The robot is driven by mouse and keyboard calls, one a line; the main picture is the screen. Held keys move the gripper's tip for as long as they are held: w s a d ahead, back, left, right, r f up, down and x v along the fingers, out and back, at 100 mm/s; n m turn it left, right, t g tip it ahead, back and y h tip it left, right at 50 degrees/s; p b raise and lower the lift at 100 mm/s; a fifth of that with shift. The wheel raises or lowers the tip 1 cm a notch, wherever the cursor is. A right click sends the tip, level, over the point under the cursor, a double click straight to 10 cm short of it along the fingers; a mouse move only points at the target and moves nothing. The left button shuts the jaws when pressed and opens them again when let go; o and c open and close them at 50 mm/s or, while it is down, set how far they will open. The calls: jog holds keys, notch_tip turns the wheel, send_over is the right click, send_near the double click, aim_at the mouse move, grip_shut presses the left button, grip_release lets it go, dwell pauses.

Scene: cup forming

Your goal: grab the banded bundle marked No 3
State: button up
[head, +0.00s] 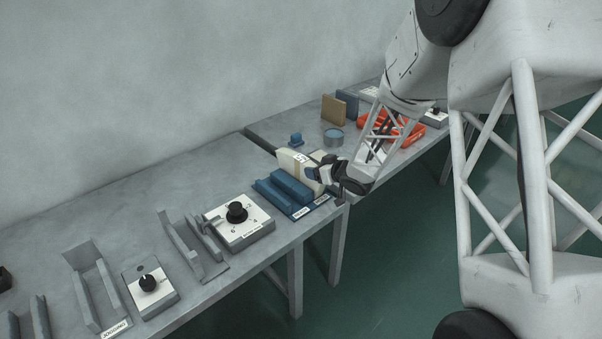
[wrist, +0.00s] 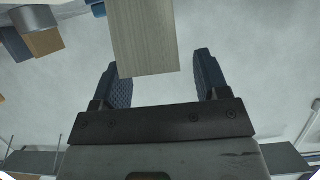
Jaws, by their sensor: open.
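In the wrist view, my gripper (wrist: 157,62) is open, with two dark blue ridged fingers. The pale, fine-lined end of the bundle (wrist: 145,40) reaches between the fingertips, nearer the left finger. I cannot tell whether they touch.
Boxes with black knobs (head: 238,225) (head: 149,285) and grey slotted rails (head: 179,243) stand to the left.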

jog(key=shift+x, duration=1.05)
grip_shut()
